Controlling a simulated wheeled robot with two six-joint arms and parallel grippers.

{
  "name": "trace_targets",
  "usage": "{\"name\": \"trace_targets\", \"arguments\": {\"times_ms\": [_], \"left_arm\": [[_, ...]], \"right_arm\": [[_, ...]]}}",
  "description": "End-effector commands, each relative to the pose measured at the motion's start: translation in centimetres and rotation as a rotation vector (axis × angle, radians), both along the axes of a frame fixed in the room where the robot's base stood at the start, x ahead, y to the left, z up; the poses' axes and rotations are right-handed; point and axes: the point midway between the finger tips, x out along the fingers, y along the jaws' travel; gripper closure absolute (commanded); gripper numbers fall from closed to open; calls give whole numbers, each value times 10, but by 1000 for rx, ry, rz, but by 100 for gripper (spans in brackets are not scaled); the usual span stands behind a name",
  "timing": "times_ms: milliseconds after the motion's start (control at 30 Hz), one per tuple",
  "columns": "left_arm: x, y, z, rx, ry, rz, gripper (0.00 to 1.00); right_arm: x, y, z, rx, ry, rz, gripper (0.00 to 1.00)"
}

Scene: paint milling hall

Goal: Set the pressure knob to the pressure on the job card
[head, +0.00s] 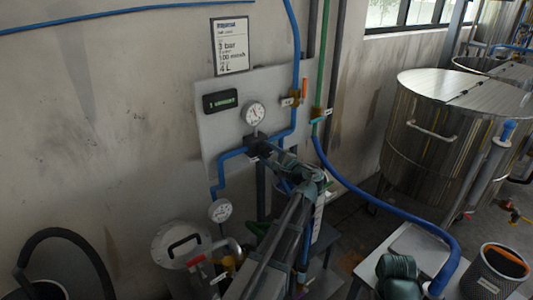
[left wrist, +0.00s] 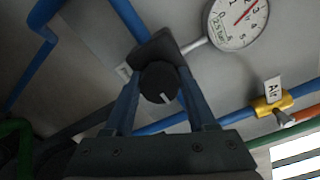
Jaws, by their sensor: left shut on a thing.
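The pressure knob (left wrist: 160,82) is black and round with a white mark pointing to its lower right in the left wrist view. My left gripper (left wrist: 158,92) is shut on it, one finger on each side. In the head view my left gripper (head: 266,152) reaches the dark regulator under the white pressure gauge (head: 253,113), and the knob is hidden there. The gauge also shows in the left wrist view (left wrist: 237,22), its red needle pointing up and right; the exact reading is unclear. The job card (head: 231,46) on the wall shows 3 bar.
Blue pipes (head: 231,153) run around the grey panel. A black display with green text (head: 220,101) hangs left of the gauge. A yellow valve tagged Air (left wrist: 272,105) sits right of the knob. A second gauge (head: 220,210) and a lidded metal pot (head: 176,244) stand lower left.

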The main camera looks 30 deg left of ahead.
Motion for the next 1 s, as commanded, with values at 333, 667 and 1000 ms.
{"name": "trace_targets", "arguments": {"times_ms": [333, 667, 1000], "left_arm": [[0, -1, -1, 3, 17, 0, 99], [0, -1, -1, 3, 16, 0, 18], [-1, -2, 0, 5, 15, 0, 13]], "right_arm": [[0, 0, 0, 0, 0, 0, 100], [0, 0, 0, 0, 0, 0, 100], [0, 0, 0, 0, 0, 0, 100]]}}
